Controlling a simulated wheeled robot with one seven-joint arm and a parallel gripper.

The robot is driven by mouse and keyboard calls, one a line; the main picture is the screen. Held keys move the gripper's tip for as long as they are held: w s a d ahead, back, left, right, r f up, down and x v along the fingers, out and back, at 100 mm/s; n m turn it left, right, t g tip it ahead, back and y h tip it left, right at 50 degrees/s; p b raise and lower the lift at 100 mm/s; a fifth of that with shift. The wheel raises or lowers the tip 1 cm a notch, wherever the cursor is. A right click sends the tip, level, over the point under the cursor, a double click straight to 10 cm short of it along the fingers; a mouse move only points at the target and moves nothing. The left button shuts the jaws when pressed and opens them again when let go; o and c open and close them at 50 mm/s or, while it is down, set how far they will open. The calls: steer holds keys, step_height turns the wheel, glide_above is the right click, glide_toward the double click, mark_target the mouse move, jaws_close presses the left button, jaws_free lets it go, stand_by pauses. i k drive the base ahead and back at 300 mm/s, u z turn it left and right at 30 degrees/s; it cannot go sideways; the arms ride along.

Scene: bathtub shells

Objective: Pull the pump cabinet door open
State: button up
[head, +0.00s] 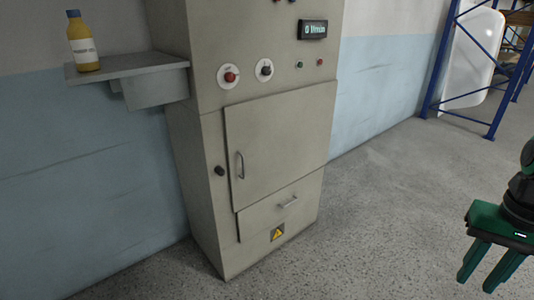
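The pump cabinet (178,150) is a tall beige cabinet against the wall, left of the middle in the head view. Its door (285,140) looks closed. A vertical bar handle (241,165) sits near the door's left edge, with a dark round knob (220,171) on the frame beside it. My gripper (487,277) is green and at the lower right edge, well apart from the cabinet. Its two fingers point down with a gap between them, and nothing shows between them.
A drawer (268,212) with a handle lies below the door. A shelf (125,66) with a yellow bottle (83,42) juts out at the cabinet's left. Blue racking (437,75) with a white shell (472,58) stands at the back right. The floor (385,215) between gripper and cabinet is clear.

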mark_target(273, 142)
steer(key=u, duration=0.2)
steer(key=i, duration=1)
steer(key=u, duration=0.45)
